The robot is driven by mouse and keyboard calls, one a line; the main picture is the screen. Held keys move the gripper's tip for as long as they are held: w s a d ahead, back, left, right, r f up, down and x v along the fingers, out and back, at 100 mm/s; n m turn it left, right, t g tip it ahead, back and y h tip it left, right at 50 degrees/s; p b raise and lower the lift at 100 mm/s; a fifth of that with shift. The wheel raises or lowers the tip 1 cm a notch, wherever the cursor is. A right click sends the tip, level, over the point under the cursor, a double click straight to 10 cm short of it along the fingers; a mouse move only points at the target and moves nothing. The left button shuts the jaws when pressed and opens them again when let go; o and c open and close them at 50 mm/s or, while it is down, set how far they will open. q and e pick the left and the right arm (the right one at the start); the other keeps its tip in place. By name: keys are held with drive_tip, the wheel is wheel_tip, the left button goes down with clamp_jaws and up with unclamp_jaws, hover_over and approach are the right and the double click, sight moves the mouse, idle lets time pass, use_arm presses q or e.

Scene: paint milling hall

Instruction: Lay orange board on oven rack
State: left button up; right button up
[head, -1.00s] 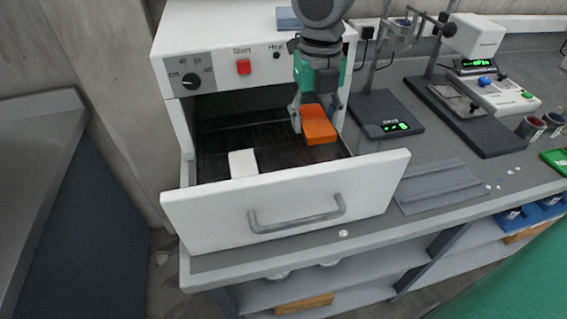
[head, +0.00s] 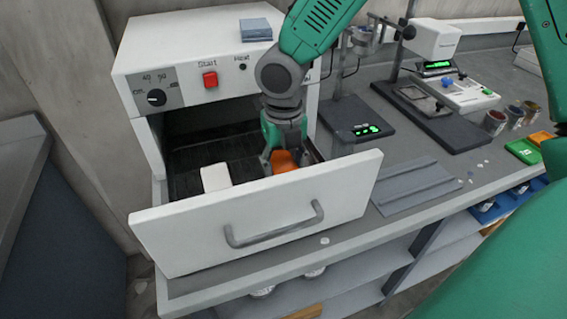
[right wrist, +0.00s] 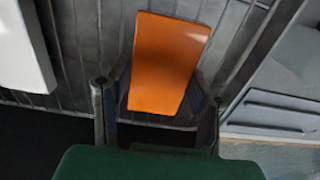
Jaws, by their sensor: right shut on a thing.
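The orange board (head: 285,160) is between the fingers of my right gripper (head: 284,162), inside the open oven drawer, behind its white front. My right gripper is shut on the board. In the right wrist view the orange board (right wrist: 168,62) shows between the two fingertips, with the dark slatted oven rack (right wrist: 85,50) beneath it. Whether the board touches the rack cannot be told. The oven rack (head: 185,186) also shows in the head view, left of the gripper. My left gripper is not in view.
A white board (head: 215,177) lies on the rack left of the orange one. The drawer front (head: 270,215) with its handle stands close in front of the gripper.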

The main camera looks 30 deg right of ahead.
sight(283, 166)
drive_tip(key=o, duration=1.1)
drive_tip(key=shift+o, duration=0.2)
wheel_tip(283, 166, up, 12)
drive_tip(key=p, duration=0.1)
drive_tip(key=shift+p, duration=0.4)
drive_tip(key=shift+a, duration=0.1)
